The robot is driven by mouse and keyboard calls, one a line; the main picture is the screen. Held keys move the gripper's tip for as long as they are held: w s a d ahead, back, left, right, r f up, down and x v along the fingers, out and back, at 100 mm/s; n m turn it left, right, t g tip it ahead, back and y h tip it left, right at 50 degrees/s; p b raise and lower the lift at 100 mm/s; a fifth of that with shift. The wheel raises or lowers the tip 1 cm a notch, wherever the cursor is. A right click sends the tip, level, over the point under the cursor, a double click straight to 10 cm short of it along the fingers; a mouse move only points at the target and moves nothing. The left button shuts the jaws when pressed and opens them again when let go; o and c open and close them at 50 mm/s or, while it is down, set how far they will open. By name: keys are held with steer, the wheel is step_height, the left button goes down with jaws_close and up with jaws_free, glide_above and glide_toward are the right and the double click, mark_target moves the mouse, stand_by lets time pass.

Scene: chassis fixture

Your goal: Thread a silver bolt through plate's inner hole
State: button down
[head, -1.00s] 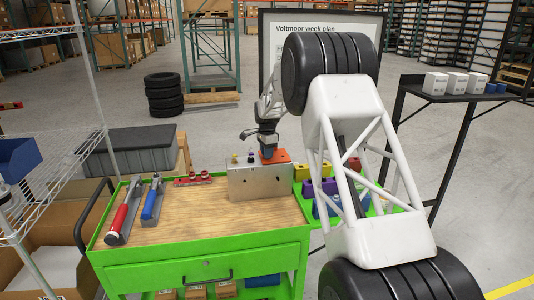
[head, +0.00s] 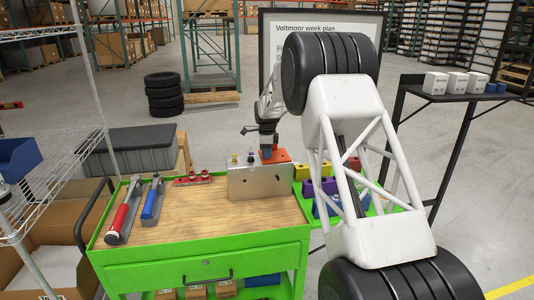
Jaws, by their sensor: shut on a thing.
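A silver metal plate (head: 259,183) stands upright on the wooden top of a green cart, near its right rear. Its holes cannot be made out at this size. My gripper (head: 267,153) points down just behind the plate's top edge, right of the plate's middle, beside an orange block (head: 281,156). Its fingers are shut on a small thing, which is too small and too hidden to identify. No silver bolt can be clearly told apart.
A red-handled tool (head: 122,212) and a blue-handled tool (head: 152,200) lie on the cart's left. Purple (head: 320,186) and yellow (head: 303,172) bins stand at right. The wooden top (head: 200,225) in front is clear.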

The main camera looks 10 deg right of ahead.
stand_by(0.4)
steer(key=shift+f+m, duration=0.1)
steer(key=shift+m, duration=1.3)
steer(key=c, duration=1)
jaws_free()
steer(key=shift+o, duration=0.2)
step_height(320, 180, up, 9)
